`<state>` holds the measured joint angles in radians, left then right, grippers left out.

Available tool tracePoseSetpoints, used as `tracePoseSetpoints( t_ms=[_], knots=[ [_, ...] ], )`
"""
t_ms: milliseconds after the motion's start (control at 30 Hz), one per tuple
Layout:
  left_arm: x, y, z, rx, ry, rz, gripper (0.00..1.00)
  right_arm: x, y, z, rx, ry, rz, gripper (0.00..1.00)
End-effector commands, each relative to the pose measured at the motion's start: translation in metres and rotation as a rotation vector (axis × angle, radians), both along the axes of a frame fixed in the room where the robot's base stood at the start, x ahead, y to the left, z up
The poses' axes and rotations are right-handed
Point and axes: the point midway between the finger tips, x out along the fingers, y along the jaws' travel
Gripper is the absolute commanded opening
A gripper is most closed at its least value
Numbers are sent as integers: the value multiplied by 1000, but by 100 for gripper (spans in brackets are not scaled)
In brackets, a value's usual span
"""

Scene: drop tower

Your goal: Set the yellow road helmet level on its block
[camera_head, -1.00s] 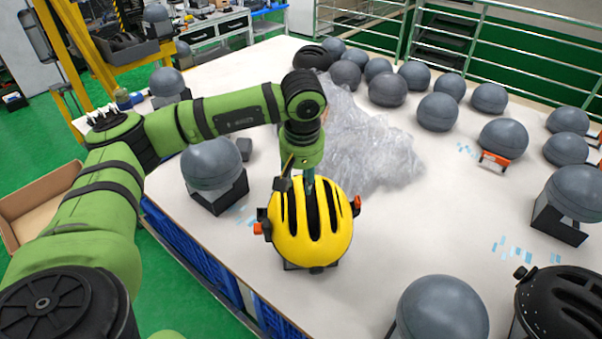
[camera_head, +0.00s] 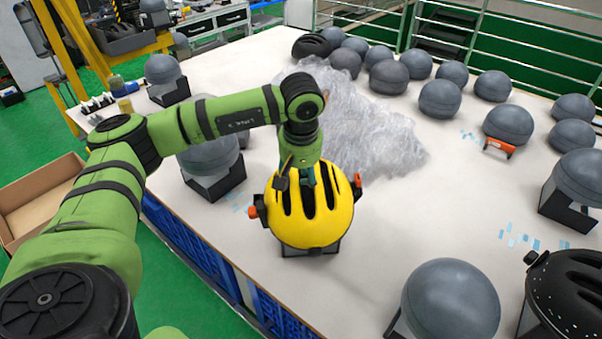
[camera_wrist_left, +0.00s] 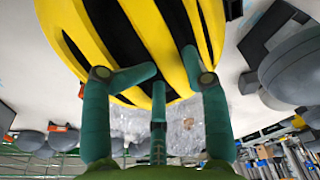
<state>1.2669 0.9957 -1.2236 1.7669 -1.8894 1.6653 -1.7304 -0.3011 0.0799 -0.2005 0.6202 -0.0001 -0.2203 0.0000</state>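The yellow road helmet (camera_head: 325,222) with black vents sits over a dark block (camera_head: 318,250) near the table's front edge. The block is mostly hidden under it; I cannot tell how evenly the helmet rests on it. My left gripper (camera_head: 308,184) is at the helmet's top rear from above. In the left wrist view the helmet (camera_wrist_left: 172,38) fills the upper middle, and the fingers of my left gripper (camera_wrist_left: 168,68) close on a yellow rib between vents. Orange clips show at the helmet's sides. My right gripper is not in view.
Clear plastic wrap (camera_head: 370,135) lies just behind the helmet. A grey dome on a block (camera_head: 212,155) stands to its left, another grey dome (camera_head: 450,300) in front right, beside a black helmet (camera_head: 570,295). Several grey domes fill the back right. Bare table lies right of the helmet.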

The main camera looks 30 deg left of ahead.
Motion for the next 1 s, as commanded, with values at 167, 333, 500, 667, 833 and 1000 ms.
tracePoseSetpoints(
  t_ms=[167,333,500,667,833,1000],
  knots=[
    [1,1,-1,1,-3,0,23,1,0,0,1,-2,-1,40],
    [1,0,2,1,-4,0,23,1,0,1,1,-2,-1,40],
    [1,0,6,0,-5,-2,7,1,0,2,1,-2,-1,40],
    [1,-1,9,0,-4,-3,6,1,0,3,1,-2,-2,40],
    [1,-1,10,-1,-5,-3,6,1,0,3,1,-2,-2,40],
    [1,-1,10,-1,-3,-3,6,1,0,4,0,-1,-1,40]
  ],
)
